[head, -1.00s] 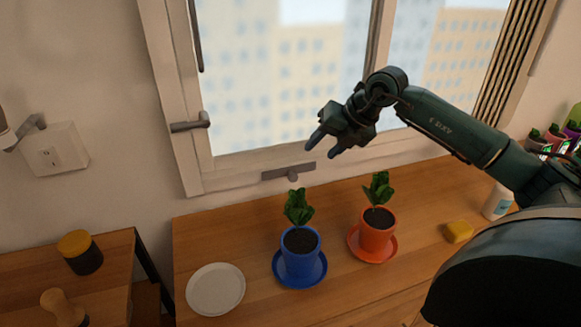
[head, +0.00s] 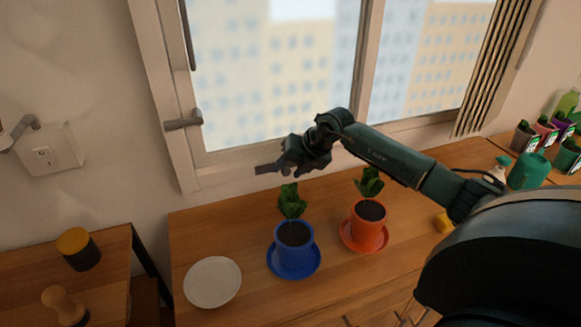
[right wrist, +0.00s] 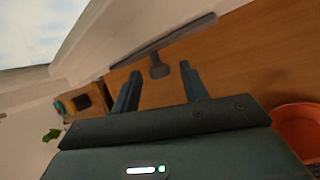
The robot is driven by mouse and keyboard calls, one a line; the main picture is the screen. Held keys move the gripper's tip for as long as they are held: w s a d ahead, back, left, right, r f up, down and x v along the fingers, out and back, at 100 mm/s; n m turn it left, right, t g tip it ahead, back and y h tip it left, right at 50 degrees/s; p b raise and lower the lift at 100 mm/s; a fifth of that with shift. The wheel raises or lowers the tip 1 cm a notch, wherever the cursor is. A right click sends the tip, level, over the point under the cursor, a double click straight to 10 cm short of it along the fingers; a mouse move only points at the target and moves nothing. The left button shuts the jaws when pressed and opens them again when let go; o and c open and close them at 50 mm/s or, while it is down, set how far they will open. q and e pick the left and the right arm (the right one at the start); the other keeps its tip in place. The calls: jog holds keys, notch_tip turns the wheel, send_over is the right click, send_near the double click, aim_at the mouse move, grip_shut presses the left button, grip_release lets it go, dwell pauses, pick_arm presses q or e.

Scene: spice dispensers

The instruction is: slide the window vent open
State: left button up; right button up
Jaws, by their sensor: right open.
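The window vent is a thin grey bar low on the window frame. In the head view only its left end (head: 265,168) shows, and my right gripper covers the rest. In the right wrist view the bar (right wrist: 190,30) runs diagonally, and a small round-ended knob (right wrist: 158,69) sticks out from it. My right gripper (head: 288,165) is at the vent, open. In the right wrist view its two fingertips (right wrist: 161,70) lie one on each side of the knob, with visible gaps. Contact cannot be told. My left gripper is not in view.
Below the gripper stand a plant in a blue pot (head: 294,247) and one in an orange pot (head: 368,222), each on a saucer. A white plate (head: 212,282) lies to their left. A window handle (head: 184,122) juts from the frame.

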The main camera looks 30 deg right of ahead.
grip_shut()
dwell(0.3)
jog(key=shift+d, duration=0.15)
pick_arm(q)
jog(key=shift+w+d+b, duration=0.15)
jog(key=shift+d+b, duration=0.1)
jog(key=shift+b, duration=0.5)
pick_arm(e)
jog(key=s+d, duration=0.1)
jog(key=d, duration=0.5)
jog(key=shift+s, duration=0.25)
jog(key=shift+c, duration=0.3)
grip_release()
jog(key=shift+s+d, duration=0.1)
jog(key=shift+d, duration=0.1)
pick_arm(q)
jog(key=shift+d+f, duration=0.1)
pick_arm(e)
jog(key=shift+o, duration=0.3)
jog(key=shift+a, duration=0.1)
